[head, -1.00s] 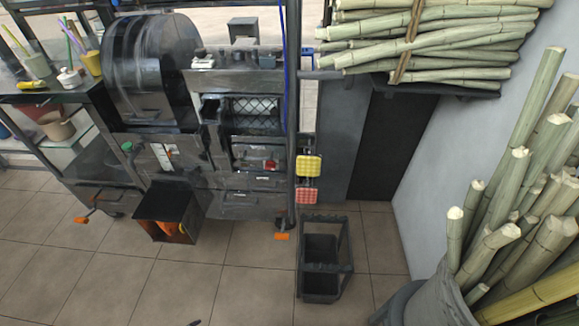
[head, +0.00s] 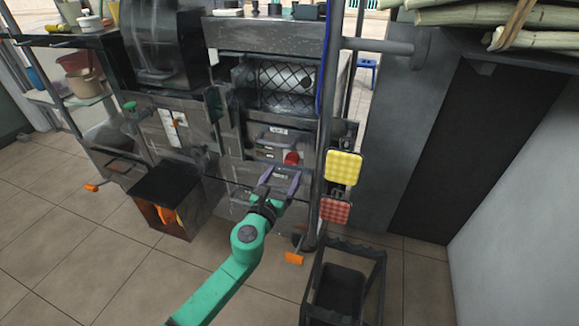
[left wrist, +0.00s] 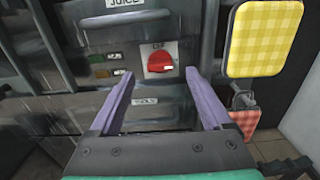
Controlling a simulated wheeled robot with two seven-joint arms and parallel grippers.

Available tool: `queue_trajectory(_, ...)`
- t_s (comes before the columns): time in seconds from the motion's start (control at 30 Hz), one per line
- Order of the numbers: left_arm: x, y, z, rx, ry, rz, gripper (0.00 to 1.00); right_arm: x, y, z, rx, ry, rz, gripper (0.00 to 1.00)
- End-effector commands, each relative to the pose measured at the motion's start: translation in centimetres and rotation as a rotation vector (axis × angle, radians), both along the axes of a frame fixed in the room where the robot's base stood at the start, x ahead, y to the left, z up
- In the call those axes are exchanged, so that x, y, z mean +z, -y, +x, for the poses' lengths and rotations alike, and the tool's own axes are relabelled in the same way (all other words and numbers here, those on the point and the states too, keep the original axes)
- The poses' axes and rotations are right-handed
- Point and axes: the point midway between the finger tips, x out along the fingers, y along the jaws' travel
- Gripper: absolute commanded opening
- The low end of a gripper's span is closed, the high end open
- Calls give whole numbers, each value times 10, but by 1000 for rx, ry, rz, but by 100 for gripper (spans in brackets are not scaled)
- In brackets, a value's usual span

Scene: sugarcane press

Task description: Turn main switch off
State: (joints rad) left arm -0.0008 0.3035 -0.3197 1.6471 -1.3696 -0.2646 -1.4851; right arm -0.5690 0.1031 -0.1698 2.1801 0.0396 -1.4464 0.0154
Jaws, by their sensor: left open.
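The main switch is a red rotary knob (head: 291,158) on the front of the dark metal press (head: 228,150). In the left wrist view the red knob (left wrist: 160,61) sits on a pale plate, with a small white mark at its lower right and lettering above it. My left gripper (head: 279,176) is open in front of the panel, just below and left of the knob in the head view. In the left wrist view its two purple fingers (left wrist: 162,82) stand apart, one to each side below the knob, with nothing between them. My right gripper is not in view.
Yellow (head: 344,167) and red (head: 335,210) checked pads hang right of the panel. A drawer handle (left wrist: 125,20) labelled juice is above the knob. Green and orange buttons (left wrist: 110,65) are left of it. A black crate (head: 340,290) stands on the floor.

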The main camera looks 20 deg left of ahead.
Motion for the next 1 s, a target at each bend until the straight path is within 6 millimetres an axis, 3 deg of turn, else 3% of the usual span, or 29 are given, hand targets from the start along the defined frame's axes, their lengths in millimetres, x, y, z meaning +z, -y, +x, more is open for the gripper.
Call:
queue_trajectory(0.1, -2, 2, 26, 1, 1, -3, 82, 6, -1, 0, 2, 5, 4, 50)
queue_trajectory(0.2, -1, 3, 38, 0, 0, -1, 82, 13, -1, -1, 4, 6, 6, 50)
queue_trajectory(0.5, -1, 3, 43, 0, -1, -3, 82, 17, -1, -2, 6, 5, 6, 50)
queue_trajectory(0.7, -1, 3, 43, 0, -2, -3, 6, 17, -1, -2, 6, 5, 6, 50)
queue_trajectory(0.73, -1, 3, 42, 0, -2, -3, 0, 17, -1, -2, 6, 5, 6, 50)
queue_trajectory(1.0, -2, 3, 42, 0, -4, -25, 0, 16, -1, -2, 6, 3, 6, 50)
